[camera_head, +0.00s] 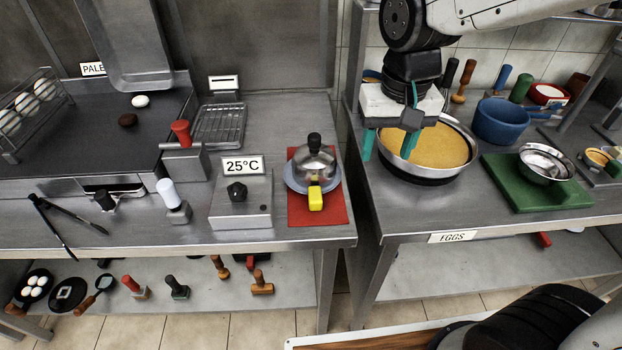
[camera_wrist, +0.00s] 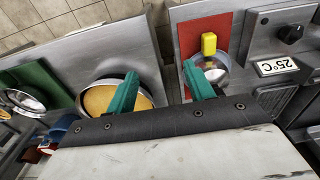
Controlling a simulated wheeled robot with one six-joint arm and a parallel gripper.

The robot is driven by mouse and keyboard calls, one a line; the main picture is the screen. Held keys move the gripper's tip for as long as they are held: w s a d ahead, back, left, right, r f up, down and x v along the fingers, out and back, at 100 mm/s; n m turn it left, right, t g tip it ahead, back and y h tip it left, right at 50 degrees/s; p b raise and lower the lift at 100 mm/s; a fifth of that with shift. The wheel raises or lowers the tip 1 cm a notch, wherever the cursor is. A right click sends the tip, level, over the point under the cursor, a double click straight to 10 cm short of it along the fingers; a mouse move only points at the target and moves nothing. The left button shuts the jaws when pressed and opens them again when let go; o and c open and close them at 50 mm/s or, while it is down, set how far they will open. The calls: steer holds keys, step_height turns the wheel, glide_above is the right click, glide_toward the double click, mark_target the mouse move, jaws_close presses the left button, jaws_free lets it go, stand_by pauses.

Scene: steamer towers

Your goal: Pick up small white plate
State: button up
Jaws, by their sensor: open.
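I cannot pick out a clear small white plate. The nearest match is a pale bluish-white round plate (camera_head: 294,187) on a red mat (camera_head: 329,215), mostly hidden under a metal dome (camera_head: 314,160) with a black knob. A yellow block (camera_head: 315,199) is at its front edge. My gripper (camera_head: 388,150) is open and empty, its teal fingers pointing down above the right counter, in front of the yellow-filled pan. In the wrist view the fingers (camera_wrist: 160,78) are apart, and one partly covers the dome on the red mat (camera_wrist: 204,30).
The pan with yellow contents (camera_head: 440,147) is close to my fingers. A green board (camera_head: 520,195) with a metal bowl (camera_head: 545,165) lies to the right. A box with a 25°C sign (camera_head: 241,166) stands left of the mat. A gap separates the two counters.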

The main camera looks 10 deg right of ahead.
glide_above(315, 191)
steer(key=shift+g, duration=0.3)
steer(key=f, duration=0.8)
steer(key=shift+d+f, duration=0.4)
steer(key=f, duration=0.8)
steer(key=shift+a, duration=0.4)
jaws_close()
